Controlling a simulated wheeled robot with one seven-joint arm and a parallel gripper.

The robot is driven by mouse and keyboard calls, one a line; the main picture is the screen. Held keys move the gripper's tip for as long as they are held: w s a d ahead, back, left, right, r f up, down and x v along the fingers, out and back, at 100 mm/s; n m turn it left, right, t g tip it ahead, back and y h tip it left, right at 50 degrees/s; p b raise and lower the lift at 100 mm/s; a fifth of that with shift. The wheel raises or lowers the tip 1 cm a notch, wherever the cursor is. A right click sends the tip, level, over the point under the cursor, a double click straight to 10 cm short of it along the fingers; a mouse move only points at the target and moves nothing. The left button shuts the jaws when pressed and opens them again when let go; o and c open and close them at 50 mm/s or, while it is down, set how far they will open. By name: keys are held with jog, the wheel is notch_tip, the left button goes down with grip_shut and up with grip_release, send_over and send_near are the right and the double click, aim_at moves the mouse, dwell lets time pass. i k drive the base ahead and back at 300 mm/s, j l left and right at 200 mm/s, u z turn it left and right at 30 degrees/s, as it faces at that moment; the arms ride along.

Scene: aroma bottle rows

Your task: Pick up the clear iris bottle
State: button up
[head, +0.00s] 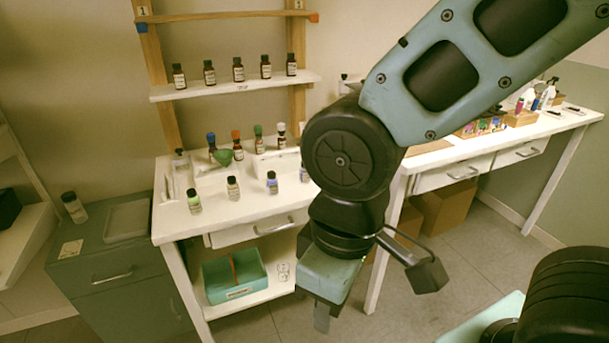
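More brown bottles (238,70) line the shelf above. A teal crate (235,292) sits below. A lone bottle (74,208) stands on the left cabinet (95,250).

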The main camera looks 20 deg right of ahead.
aim_at(272, 181)
jog(key=i+l+u, duration=0.1)
jog(key=l, duration=0.3)
jog(key=i+l+u, duration=0.1)
jog(key=i+l, duration=0.15)
jog(key=l, duration=0.15)
jog(key=i+l+u, duration=0.15)
jog(key=l, duration=0.25)
jog(key=i+l+u, duration=0.1)
jog(key=l, duration=0.3)
jog(key=i+l+u, duration=0.1)
jog(key=l, duration=0.35)
jog(key=i+l+u, duration=0.1)
jog(key=l, duration=0.35)
jog(key=i, duration=0.05)
